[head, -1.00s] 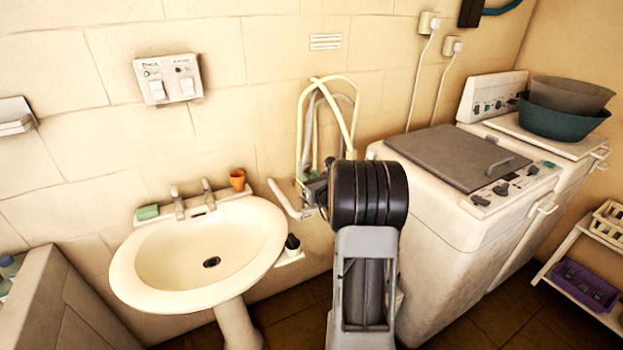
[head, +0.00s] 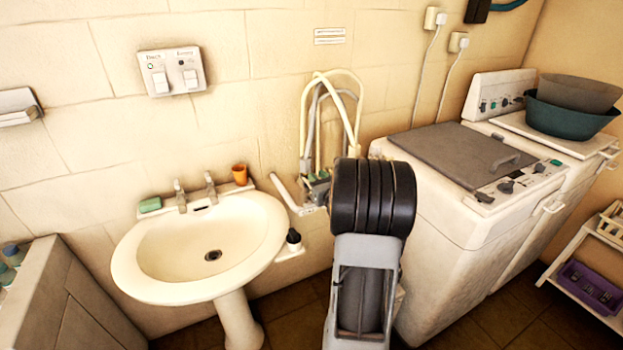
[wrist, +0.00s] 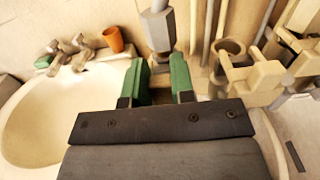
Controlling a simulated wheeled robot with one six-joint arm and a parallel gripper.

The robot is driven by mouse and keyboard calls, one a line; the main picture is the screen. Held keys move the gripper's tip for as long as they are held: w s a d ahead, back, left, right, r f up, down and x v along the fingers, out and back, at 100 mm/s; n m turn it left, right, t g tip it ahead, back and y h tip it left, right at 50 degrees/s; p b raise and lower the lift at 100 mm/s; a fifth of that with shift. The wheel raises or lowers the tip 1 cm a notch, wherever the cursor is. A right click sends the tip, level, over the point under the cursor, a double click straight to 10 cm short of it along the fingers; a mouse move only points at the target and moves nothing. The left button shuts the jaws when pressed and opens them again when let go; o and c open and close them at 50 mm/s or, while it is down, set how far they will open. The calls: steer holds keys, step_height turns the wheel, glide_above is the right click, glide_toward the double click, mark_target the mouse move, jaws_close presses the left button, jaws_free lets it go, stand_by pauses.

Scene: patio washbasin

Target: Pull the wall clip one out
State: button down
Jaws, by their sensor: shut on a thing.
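My gripper (wrist: 161,82) has two green fingers, seen in the wrist view on either side of a grey fitting (wrist: 158,28). The fitting has a hexagonal collar and stands upright, its lower end between the fingers. Cream clip-like blocks and a round socket (wrist: 228,52) are just right of the fingers, apart from the fitting. In the head view, cream and grey hoses (head: 318,95) loop down the wall to the spot behind my arm's dark wrist. There my gripper (head: 318,186) is small and partly hidden. I cannot tell which piece is the wall clip.
A white washbasin (head: 130,262) with an orange cup (head: 240,174) and green soap (head: 150,205) stands left. A washing machine (head: 425,230) stands close on the right. A small ledge with a black-topped item (head: 293,237) juts out below the gripper.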

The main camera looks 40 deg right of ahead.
steer(key=shift+f, duration=0.1)
steer(key=c, duration=1.2)
jaws_free()
steer(key=shift+s, duration=0.25)
steer(key=shift+o, duration=1.2)
steer(key=shift+w, duration=0.1)
steer(key=b+v, duration=0.2)
steer(key=v, duration=1.2)
steer(key=shift+w, duration=0.1)
